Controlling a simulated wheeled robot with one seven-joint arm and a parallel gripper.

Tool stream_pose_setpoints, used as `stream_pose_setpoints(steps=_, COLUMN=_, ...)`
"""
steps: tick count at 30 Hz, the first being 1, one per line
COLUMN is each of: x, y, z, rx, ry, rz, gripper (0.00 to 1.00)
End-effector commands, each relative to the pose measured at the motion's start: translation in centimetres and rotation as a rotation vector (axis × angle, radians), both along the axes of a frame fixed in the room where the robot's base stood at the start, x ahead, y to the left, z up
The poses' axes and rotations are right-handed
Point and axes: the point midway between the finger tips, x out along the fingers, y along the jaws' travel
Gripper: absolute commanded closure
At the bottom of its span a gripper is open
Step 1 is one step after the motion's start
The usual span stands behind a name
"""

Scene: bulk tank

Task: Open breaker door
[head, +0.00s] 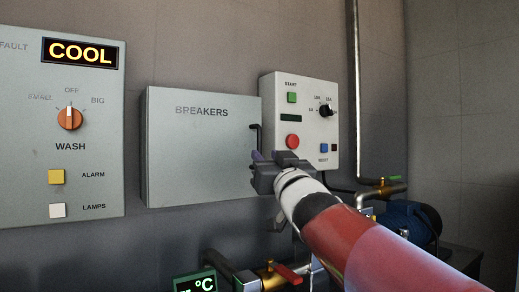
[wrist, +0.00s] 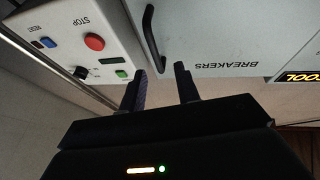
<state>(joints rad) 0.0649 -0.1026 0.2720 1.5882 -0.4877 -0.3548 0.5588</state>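The breaker door (head: 200,150) is the grey front of a box marked BREAKERS, and it looks shut. Its dark bar handle (head: 257,137) stands upright at the door's right edge. In the wrist view the door (wrist: 220,35) is upside down and the black handle (wrist: 150,38) shows clear of the fingers. My gripper (head: 262,155) is at the handle's lower end in the head view, hiding part of it. In the wrist view my gripper (wrist: 160,80) has its two fingers apart with nothing between them; the handle lies just beyond the tips, a little to the left.
Right of the breaker box is a control box (head: 310,115) with green, red and blue buttons and a knob. Left is a panel (head: 90,130) with an orange knob and a COOL display. Below are pipes with a red-handled valve (head: 285,273) and a blue motor (head: 408,222).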

Motion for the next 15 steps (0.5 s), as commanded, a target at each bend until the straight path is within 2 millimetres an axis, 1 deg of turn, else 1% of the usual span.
stream_pose_setpoints(steps=10, x=4.4, y=2.0, z=2.2, rx=0.004, ry=-0.006, rz=0.007, gripper=0.68)
stream_pose_setpoints(steps=15, x=5.9, y=2.6, z=2.9, rx=0.002, ry=-0.006, rz=0.005, gripper=0.68)
